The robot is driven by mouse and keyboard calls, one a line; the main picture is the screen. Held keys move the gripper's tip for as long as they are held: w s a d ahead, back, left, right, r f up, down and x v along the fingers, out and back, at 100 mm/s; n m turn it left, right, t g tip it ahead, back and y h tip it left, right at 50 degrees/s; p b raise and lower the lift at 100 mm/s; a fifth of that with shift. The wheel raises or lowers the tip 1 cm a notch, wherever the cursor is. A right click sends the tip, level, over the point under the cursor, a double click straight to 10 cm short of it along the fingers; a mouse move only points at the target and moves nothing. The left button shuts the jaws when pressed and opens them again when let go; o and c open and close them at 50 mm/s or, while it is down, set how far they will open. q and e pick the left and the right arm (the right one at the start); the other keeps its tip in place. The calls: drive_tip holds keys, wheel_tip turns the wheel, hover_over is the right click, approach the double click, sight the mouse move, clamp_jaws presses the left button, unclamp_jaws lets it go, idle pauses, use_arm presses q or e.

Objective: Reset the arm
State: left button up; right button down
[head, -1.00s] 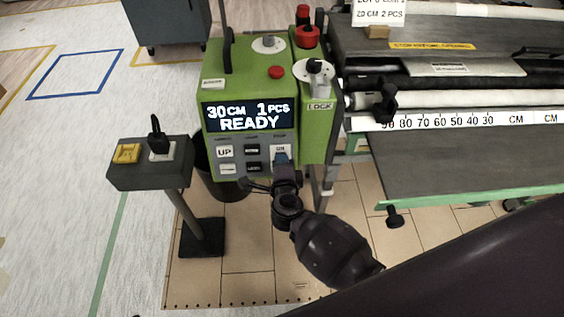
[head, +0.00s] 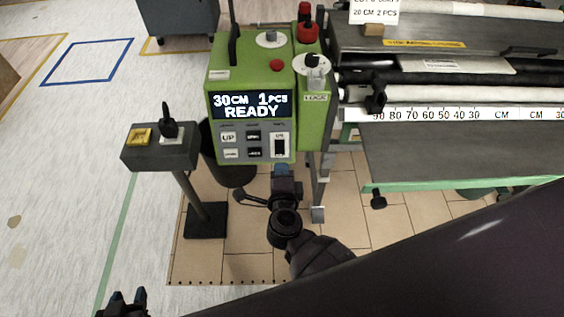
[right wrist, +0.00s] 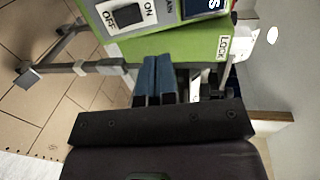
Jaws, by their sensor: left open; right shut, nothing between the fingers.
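My right gripper (head: 281,170) is shut and empty, just below and in front of the green control box (head: 310,134). It is apart from the box's switch (head: 279,147). In the right wrist view its two blue-tipped fingers (right wrist: 155,62) are together, near the lower edge of the box, with the ON/OFF switch (right wrist: 127,15) to the upper left. My left gripper (head: 127,300) is open at the bottom left edge, mostly cut off by the frame.
A grey pedestal (head: 151,156) with a yellow button (head: 140,136) and a black switch stands to the left. The floor at left is mostly clear.

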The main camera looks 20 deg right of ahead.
drive_tip(key=shift+s+a+r, duration=0.1)
drive_tip(key=shift+s+r, duration=0.1)
drive_tip(key=shift+s, duration=0.2)
idle(0.3)
drive_tip(key=s+d+f+n+g+y, duration=0.2)
drive_tip(key=s+d+n, duration=0.5)
drive_tip(key=s+n, duration=0.2)
drive_tip(key=s+d+f+n+g+y, duration=0.2)
drive_tip(key=s+d+n, duration=0.5)
drive_tip(key=n, duration=0.6)
drive_tip(key=shift+s+d+f, duration=0.15)
drive_tip(key=shift+s+f, duration=0.5)
drive_tip(key=shift+s, duration=0.2)
